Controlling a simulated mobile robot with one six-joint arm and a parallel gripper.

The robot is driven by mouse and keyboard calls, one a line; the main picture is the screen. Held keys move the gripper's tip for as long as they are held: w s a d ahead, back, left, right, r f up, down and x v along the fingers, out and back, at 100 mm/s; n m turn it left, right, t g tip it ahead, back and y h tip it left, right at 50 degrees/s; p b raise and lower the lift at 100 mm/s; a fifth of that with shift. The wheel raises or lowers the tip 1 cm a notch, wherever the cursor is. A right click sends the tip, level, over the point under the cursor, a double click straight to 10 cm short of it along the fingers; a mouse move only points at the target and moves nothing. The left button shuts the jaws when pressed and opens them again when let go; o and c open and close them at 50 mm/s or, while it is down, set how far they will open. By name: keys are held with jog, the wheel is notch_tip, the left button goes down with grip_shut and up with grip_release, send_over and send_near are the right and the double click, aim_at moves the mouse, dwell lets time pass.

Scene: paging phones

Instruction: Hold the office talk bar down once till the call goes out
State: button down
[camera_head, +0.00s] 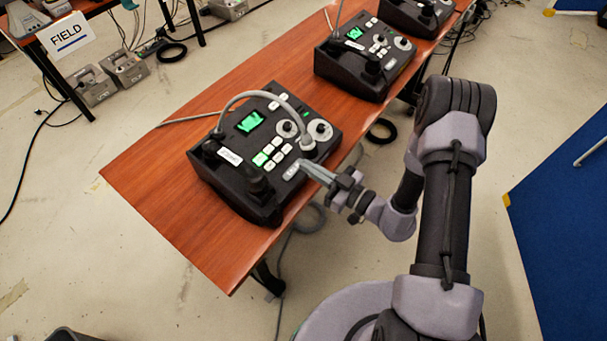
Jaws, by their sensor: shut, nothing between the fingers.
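A black desk paging phone (205,173) stands on the near end of the wooden table. It has a lit green screen (250,122), several pale keys, round dials, a curved grey gooseneck and a white label (230,157) too small to read. A pale bar (291,171) lies at the front right of its key panel; its marking is unreadable. My gripper (304,165) is shut and empty, its fingertips at the right end of this bar. I cannot tell whether they touch it or whether it is pressed down. I cannot tell from the label whether this is the office phone.
A second similar phone (366,62) and a third (417,14) stand farther along the table (150,178). A FIELD sign (69,35) hangs at another table, upper left. Grey boxes (125,66) and cables lie on the floor. A blue panel (566,205) is at right.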

aim_at(296, 174)
jog(key=shift+w+a+f+b, duration=0.25)
jog(key=shift+a+f+b, duration=0.1)
jog(key=shift+f, duration=0.3)
jog(key=shift+w+a+f+b, duration=0.2)
jog(key=shift+a+f+b, duration=0.15)
jog(key=shift+f, duration=0.3)
jog(key=shift+w+a+f+b, duration=0.25)
jog(key=shift+f+b, duration=0.15)
jog(key=shift+f, duration=0.25)
jog(key=shift+f, duration=0.1)
jog(key=shift+f, duration=0.35)
jog(key=shift+s+f, duration=0.1)
jog(key=shift+f, duration=0.3)
jog(key=shift+s+a+f, duration=0.1)
jog(key=shift+f, duration=0.05)
notch_tip(296, 174, up, 5)
jog(key=d+p, duration=0.2)
jog(key=p, duration=0.3)
jog(key=p+v, duration=0.1)
jog(key=v, duration=0.8)
jog(key=shift+s, duration=0.45)
jog(key=shift+a, duration=0.1)
